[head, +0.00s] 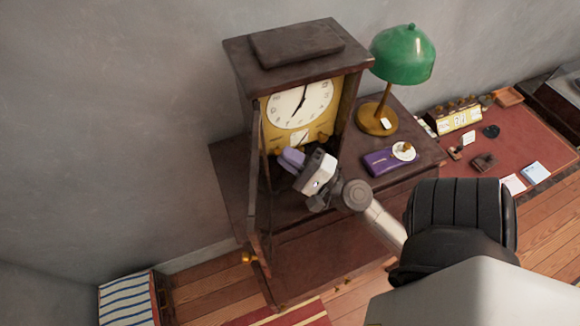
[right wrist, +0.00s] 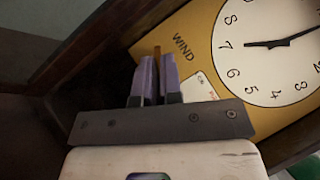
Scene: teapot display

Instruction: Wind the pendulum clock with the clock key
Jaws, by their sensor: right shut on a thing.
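The pendulum clock (head: 305,45) is a dark wooden case with a white dial (head: 300,104) on a yellow plate. Its narrow front door (head: 255,190) stands open at the left. My right gripper (head: 291,160) is at the case opening, just below the dial. In the right wrist view its purple fingers (right wrist: 156,80) are shut on a thin brown piece, seemingly the clock key (right wrist: 157,52), mostly hidden between them. The tip points toward the plate, left of the word WIND; I cannot tell whether it touches. My left gripper is out of view.
A green lamp (head: 403,55) stands right of the clock. A purple box (head: 381,163) and a small round white item (head: 404,151) lie in front of it.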

